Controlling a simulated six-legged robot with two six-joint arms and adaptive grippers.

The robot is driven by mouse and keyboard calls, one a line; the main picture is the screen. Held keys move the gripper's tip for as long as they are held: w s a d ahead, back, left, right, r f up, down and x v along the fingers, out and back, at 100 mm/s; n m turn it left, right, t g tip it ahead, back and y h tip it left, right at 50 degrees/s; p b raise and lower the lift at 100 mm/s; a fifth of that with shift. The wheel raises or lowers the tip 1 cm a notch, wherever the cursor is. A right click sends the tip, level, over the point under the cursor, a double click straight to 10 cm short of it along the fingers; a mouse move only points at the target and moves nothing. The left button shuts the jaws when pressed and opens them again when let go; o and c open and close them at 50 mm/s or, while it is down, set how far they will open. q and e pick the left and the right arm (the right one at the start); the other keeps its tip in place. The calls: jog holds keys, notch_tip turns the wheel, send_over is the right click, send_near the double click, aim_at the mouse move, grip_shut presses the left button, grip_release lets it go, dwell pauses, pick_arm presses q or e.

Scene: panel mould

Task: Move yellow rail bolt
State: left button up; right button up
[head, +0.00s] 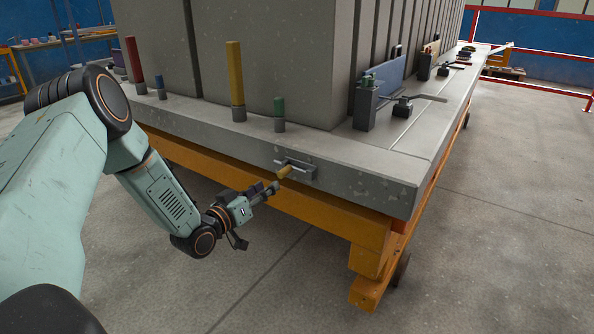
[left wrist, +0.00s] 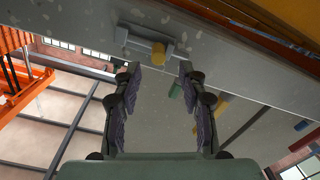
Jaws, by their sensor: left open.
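The yellow rail bolt (head: 285,172) is a short yellow peg sticking out of a grey bracket (head: 303,168) on the front side face of the grey mould bed. In the left wrist view the bolt (left wrist: 158,52) is just beyond my fingertips, in line with the gap between them. My left gripper (head: 268,188) is open in front of the bolt, slightly below and left of it in the head view. In the left wrist view its two fingers (left wrist: 159,72) are spread wide with nothing between them. My right gripper is not in view.
The grey mould bed (head: 370,165) sits on an orange beam (head: 330,222) just below the bracket. Red, yellow and green upright pegs (head: 236,75) stand along its top edge, with a clamp block (head: 366,105) to the right. The floor (head: 500,230) in front is clear.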

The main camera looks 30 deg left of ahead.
aim_at(279, 174)
pick_arm(q)
jog(key=w+b, duration=0.1)
jog(key=w, duration=0.1)
jog(key=w+b, duration=0.1)
jog(key=w, duration=0.1)
jog(key=w+b, duration=0.1)
jog(key=w, duration=0.1)
jog(key=shift+d+r, duration=0.25)
jog(key=shift+w+a, duration=0.15)
jog(key=shift+w, duration=0.35)
jog(key=shift+w+r, duration=0.1)
jog(key=shift+w+d, duration=0.1)
jog(key=shift+d, duration=0.1)
jog(key=shift+c, duration=0.5)
jog(key=shift+a, duration=0.1)
jog(key=c, duration=0.3)
grip_shut()
